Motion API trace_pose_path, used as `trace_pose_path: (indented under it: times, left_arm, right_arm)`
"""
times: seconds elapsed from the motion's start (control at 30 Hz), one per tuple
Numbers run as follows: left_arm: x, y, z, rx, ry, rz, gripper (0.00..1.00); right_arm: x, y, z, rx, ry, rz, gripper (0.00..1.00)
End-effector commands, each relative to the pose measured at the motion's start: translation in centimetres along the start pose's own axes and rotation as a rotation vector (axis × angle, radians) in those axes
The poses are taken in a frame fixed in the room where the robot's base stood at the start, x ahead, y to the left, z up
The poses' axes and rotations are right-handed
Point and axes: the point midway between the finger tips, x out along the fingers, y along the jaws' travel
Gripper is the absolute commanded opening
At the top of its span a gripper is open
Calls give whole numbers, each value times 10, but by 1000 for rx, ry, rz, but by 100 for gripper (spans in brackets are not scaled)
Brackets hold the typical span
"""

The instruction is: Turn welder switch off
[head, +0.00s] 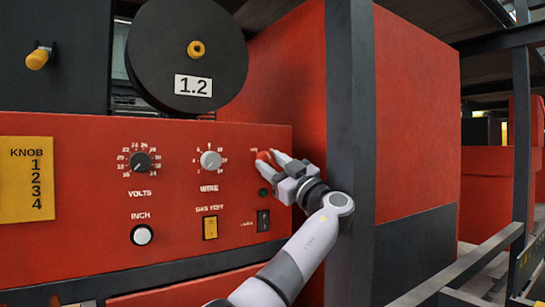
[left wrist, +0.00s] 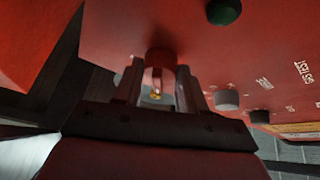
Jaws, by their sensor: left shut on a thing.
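The red welder panel (head: 80,240) faces me. A red switch knob (head: 263,157) is at its upper right, partly hidden by my left gripper (head: 270,162). The gripper is shut on this knob, its arm coming in from the lower right of the panel. In the left wrist view the red knob (left wrist: 159,57) sits between the two fingers of the gripper (left wrist: 159,88). The knob's exact turn position cannot be made out. A dark green lamp or button (head: 263,193) and a black rocker switch (head: 263,221) are below it. My right gripper is not in view.
A volts knob (head: 141,162), a wire knob (head: 210,160), a yellow gas test switch (head: 210,227) and a white inch button (head: 142,235) share the panel. A dark upright post (head: 349,100) stands close to the right of my gripper. A black spool (head: 187,50) is above.

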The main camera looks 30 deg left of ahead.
Motion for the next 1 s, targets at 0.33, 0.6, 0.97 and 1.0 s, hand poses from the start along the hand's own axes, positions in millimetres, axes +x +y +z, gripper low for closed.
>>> trace_pose_path:
  times: [0.33, 0.6, 0.97, 1.0]
  left_arm:
    - [1, 1, -1, -39, 2, -14, 10]
    - [1, 1, -1, -39, 2, -14, 10]
    - [1, 1, 0, -36, 2, -16, 66]
    - [1, 1, -1, -36, 2, -16, 66]
  right_arm:
    - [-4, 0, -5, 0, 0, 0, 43]
    - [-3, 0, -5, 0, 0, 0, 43]
    - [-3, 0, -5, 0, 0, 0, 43]
    - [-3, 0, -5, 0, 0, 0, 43]
